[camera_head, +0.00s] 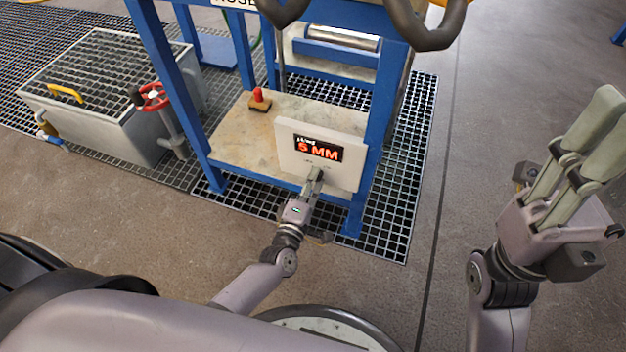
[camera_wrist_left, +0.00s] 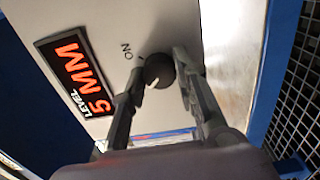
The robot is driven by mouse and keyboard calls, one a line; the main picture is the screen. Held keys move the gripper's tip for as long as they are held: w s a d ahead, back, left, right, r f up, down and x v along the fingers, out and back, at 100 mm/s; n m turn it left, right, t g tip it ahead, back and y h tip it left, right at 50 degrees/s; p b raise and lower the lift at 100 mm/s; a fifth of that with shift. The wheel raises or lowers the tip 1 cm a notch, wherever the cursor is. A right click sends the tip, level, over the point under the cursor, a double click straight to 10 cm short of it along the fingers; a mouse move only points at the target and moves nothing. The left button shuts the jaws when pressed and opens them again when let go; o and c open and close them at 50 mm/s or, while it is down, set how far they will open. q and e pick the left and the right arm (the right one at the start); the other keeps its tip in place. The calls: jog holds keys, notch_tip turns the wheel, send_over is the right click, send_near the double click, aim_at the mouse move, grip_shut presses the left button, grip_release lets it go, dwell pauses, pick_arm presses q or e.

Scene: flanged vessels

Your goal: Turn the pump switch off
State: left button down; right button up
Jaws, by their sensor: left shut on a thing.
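The pump switch is a dark round knob (camera_wrist_left: 159,70) on the white control panel (camera_wrist_left: 110,22), seen in the left wrist view. The word ON is printed beside the knob. The panel's display (camera_wrist_left: 75,72) reads LEVEL 5 MM. In the head view the panel (camera_head: 350,165) faces me, and its display (camera_head: 319,149) also reads 5 MM. My left gripper (camera_head: 315,176) is at the panel's lower part, its fingers (camera_wrist_left: 160,75) closed on both sides of the knob. The fingers partly hide the knob. My right gripper (camera_head: 578,150) is raised at the right, away from the panel, its fingers close together.
The panel is on a blue frame (camera_head: 375,130) with a pale shelf (camera_head: 235,145); a red-topped item (camera_head: 259,99) stands on it. A grated tank (camera_head: 95,130) with a red valve wheel (camera_head: 153,97) stands left. The floor at right is clear.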

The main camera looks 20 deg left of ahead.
dwell(0.3)
pick_arm(q)
jog(key=c, duration=1.2)
grip_release()
jog(key=shift+c, duration=0.2)
jog(key=shift+s, duration=0.1)
jog(key=s, duration=1.1)
jog(key=shift+s+a, duration=0.2)
jog(key=shift+s, duration=0.2)
